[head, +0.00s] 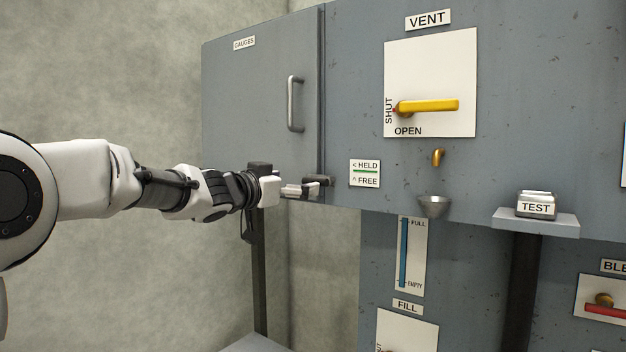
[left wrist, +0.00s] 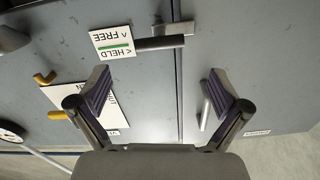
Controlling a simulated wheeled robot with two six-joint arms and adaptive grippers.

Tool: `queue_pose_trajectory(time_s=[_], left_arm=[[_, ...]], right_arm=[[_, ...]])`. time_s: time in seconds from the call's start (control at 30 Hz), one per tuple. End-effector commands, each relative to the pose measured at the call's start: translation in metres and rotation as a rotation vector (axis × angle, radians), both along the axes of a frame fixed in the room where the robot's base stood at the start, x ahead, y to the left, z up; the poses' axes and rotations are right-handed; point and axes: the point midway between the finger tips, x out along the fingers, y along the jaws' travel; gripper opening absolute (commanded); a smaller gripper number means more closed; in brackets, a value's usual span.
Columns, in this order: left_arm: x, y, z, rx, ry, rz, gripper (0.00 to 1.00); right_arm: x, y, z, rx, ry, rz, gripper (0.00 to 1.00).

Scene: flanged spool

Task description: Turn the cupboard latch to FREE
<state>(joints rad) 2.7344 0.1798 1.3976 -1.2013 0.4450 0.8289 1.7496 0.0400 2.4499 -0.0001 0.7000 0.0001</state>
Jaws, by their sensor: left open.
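The latch (left wrist: 160,43) is a dark bar by a pale metal plate (left wrist: 175,28) at the cupboard door's seam. It lies across the picture in the left wrist view. Its label (head: 365,173) has HELD with a left arrow and FREE with an up arrow; it also shows in the left wrist view (left wrist: 113,42). My left gripper (head: 308,189) is open and empty by the door's lower right edge. In the left wrist view its fingers (left wrist: 160,82) are spread, with the latch beyond their tips, apart from them. In the head view, fingertips and latch are hard to tell apart.
The grey cupboard door (head: 255,100) is closed and has an upright handle (head: 295,104). Right of the label are a small brass spout (head: 438,157), a funnel (head: 433,206) and the yellow VENT lever (head: 428,106). A TEST button (head: 536,205) stands on a shelf farther right.

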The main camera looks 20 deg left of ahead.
Motion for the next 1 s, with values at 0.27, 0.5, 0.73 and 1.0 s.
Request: queue_pose_trajectory(time_s=[0.27,0.5,0.73,1.0], left_arm=[[0.050,-0.019,0.001,0.002,0.004,-0.001,1.00],[0.062,-0.024,-0.003,0.000,0.003,-0.002,1.00],[0.062,-0.023,-0.003,0.000,0.003,-0.002,0.61],[0.062,-0.023,-0.003,0.003,0.002,-0.001,0.49]], right_arm=[[0.000,0.000,0.026,0.000,0.000,0.000,0.40],[0.000,0.000,0.028,0.000,0.000,0.000,0.40],[0.000,0.000,0.028,0.000,0.000,0.000,0.40],[0.000,0.000,0.028,0.000,0.000,0.000,0.40]])
